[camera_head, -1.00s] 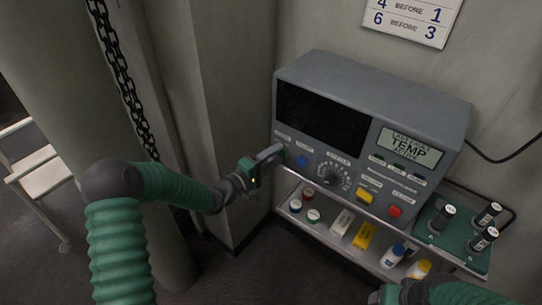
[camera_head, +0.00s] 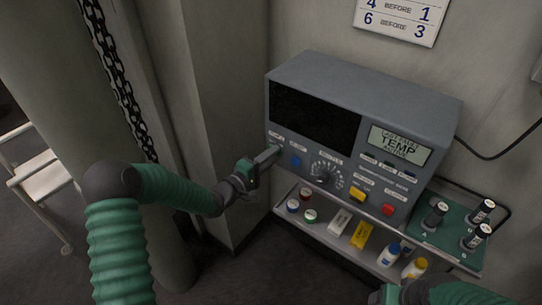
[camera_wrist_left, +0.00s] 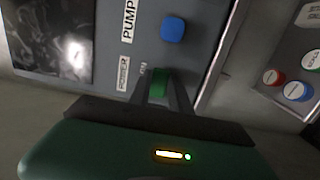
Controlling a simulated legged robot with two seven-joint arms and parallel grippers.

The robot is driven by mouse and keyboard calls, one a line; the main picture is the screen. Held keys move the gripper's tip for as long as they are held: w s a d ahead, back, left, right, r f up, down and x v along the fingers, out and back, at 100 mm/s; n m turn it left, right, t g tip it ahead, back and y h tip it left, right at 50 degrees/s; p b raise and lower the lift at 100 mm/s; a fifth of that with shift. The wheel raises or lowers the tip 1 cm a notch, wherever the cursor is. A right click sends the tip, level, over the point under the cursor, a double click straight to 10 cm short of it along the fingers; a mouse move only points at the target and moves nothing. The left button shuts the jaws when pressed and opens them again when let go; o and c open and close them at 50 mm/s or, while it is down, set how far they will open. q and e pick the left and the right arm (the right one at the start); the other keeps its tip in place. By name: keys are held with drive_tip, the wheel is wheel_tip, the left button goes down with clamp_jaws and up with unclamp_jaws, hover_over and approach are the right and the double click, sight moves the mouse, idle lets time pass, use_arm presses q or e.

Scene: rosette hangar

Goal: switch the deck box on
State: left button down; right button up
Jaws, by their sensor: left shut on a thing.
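The deck box (camera_head: 330,75) is a grey console on the wall with a dark screen (camera_head: 313,120), a dial (camera_head: 325,171), a blue button (camera_head: 296,160), yellow and red buttons, and a small display reading "TEMP" (camera_head: 398,145). My left gripper (camera_head: 274,154) is at the panel's lower left corner. In the left wrist view its fingers (camera_wrist_left: 160,92) are shut on a green power switch (camera_wrist_left: 158,82), beside the labels "POWER" and "ON". The blue button (camera_wrist_left: 172,29) by the "PUMP" label is beyond it, untouched. My right gripper (camera_head: 385,295) shows only partly at the bottom edge; its fingers are hidden.
A shelf under the box holds several small bottles and cartons, including a yellow carton (camera_head: 361,235). A green tray (camera_head: 428,236) with black-handled cylinders stands at the right. A pillar (camera_head: 215,120) and chain (camera_head: 120,80) are at the left. A sign (camera_head: 400,18) hangs above.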

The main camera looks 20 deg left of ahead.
use_arm(q)
drive_tip(key=shift+s+d+f+n+t+y, duration=0.15)
drive_tip(key=shift+d+n+t+y, duration=0.25)
drive_tip(key=shift+n+y, duration=0.5)
drive_tip(key=shift+f, duration=0.1)
drive_tip(key=c, duration=1.3)
unclamp_jaws()
drive_tip(key=shift+a, duration=0.1)
drive_tip(key=shift+o, duration=0.5)
drive_tip(key=v, duration=1.6)
drive_tip(key=shift+s, duration=0.35)
